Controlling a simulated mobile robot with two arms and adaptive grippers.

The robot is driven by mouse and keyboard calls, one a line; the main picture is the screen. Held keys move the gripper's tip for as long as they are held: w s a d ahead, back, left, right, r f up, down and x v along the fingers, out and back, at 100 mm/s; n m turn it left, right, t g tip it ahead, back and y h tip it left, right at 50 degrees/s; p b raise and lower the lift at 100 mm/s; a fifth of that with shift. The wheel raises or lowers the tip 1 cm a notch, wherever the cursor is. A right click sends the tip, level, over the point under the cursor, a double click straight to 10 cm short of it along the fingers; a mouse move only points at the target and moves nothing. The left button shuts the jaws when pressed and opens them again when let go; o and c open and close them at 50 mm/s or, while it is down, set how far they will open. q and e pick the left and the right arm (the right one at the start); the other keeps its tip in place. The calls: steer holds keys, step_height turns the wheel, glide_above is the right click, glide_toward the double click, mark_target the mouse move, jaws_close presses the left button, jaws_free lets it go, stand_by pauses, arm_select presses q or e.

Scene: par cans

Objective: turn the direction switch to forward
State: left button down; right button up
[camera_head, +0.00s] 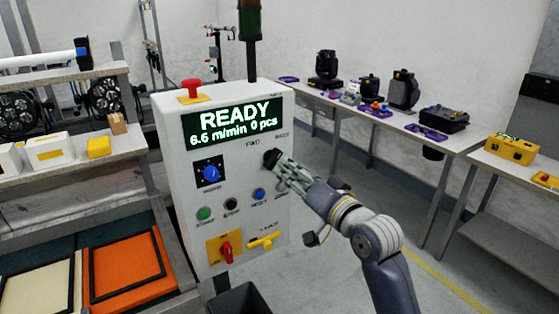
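A white control box (183,160) stands at the centre with a lit display (232,120) reading "READY 6.6 m/min 0 pcs". Two small labels sit below the display at its right, too small to read surely. My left gripper is out of view.
The panel also has a blue dial (210,173), green (204,213) and blue (259,194) buttons, a red rotary switch (227,250), a yellow handle (264,241) and a red mushroom button (192,86) on top. Tables with equipment stand at left and back right.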

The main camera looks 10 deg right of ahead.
mark_target(277, 160)
steer(key=shift+p+x, duration=0.45)
steer(key=shift+x, duration=2.7)
jaws_close()
